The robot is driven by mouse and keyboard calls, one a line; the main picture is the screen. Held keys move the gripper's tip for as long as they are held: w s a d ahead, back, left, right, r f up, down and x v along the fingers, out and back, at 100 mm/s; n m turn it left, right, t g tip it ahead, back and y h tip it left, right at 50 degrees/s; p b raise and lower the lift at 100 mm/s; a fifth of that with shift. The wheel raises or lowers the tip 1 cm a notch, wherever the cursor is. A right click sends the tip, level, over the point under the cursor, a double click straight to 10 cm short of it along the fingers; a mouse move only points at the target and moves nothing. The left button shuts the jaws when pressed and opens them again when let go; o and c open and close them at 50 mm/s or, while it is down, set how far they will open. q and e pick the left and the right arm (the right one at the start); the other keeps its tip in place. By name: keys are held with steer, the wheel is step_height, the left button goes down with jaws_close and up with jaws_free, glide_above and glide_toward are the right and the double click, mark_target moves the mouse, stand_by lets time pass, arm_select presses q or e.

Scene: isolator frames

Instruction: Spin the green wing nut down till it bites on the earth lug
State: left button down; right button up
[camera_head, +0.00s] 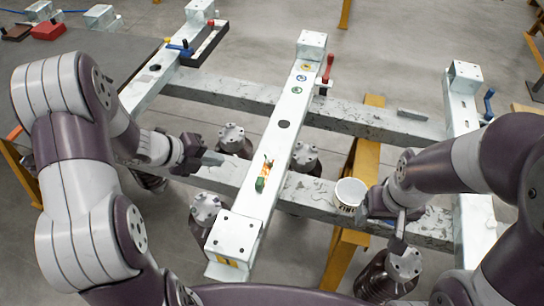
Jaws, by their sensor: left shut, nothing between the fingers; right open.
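A small green piece (260,184), which looks like the green wing nut, is on the near half of the white central beam (252,205). A copper-orange piece (264,171) with a thin dark upright touches its far side; it may be the earth lug and stud. At this size I cannot tell whether nut and lug touch or how the nut is threaded. My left gripper (213,158) is shut and empty, left of the beam and apart from these pieces. My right gripper (399,238) is open and empty, right of the beam beyond a white tub.
The white tub (350,192) stands on the grey crossbeam beside my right gripper. A red-handled clamp (327,70) rises at the central beam's far end, near round coloured marks. A dark tray (205,45) lies on the left beam. Yellow supports (341,262) stand below.

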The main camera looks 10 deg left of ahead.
mark_target(266, 160)
arm_select(q)
steer(key=b+x, duration=0.2)
steer(key=x, duration=0.8)
steer(key=shift+f, duration=0.15)
steer(key=shift+w+d, duration=0.8)
steer(key=shift+d, duration=0.25)
steer(key=shift+w+d+p, duration=0.3)
steer(key=shift+w+d, duration=0.05)
steer(key=shift+d, duration=0.15)
